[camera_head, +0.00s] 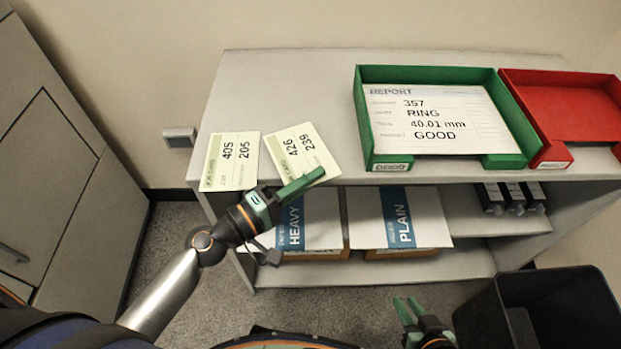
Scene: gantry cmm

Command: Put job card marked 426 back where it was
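The job card marked 426 (296,148) is a pale yellow card, also printed 239. It lies askew at the front edge of the top shelf, right of a second card marked 405 and 205 (232,160). My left gripper (302,183) is at the lower edge of the 426 card, with its green fingers overlapping that edge. The fingers line up in this view, so I cannot tell whether they are closed on the card. My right gripper (408,311) is low in front of the shelves, its two fingers apart and empty.
A green tray (441,75) holds a report sheet reading 357 RING GOOD (438,120). A red tray (568,105) stands right of it. Below are sheets marked HEAVY (318,222) and PLAIN (425,218). A dark bin (570,310) is at lower right. The top shelf's back is clear.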

